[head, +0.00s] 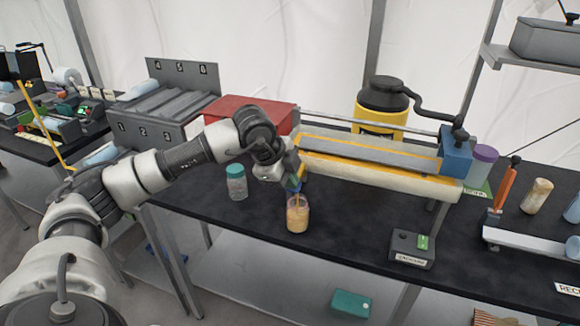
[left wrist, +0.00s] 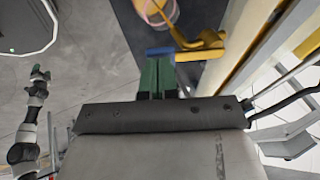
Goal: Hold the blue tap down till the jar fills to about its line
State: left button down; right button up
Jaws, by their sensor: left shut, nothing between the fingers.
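The jar (head: 298,217) stands upright on the black table under the yellow spout, holding tan-orange contents through much of its height. Its fill line cannot be made out. In the left wrist view the jar (left wrist: 171,12) shows at the top, with a thin orange streak from the yellow spout (left wrist: 207,41) towards it. The blue tap (left wrist: 160,51) lies right at my left fingertips and seems touched by them. My left gripper (head: 294,184) is shut and empty, above the jar, hiding most of the tap. What looks like my right gripper (left wrist: 40,74) is small; its fingers are unclear.
A teal-lidded jar (head: 237,184) stands left of the filling jar. A long yellow-edged trough (head: 370,172) runs behind and right. A grey box with a green button (head: 423,242) sits at the front right. Table between them is clear.

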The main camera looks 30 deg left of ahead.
pick_arm(q)
jog(key=shift+r, duration=0.1)
dwell(0.5)
jog(key=shift+r+p, duration=0.5)
jog(key=shift+r, duration=0.25)
pick_arm(e)
jog(key=shift+r, duration=0.5)
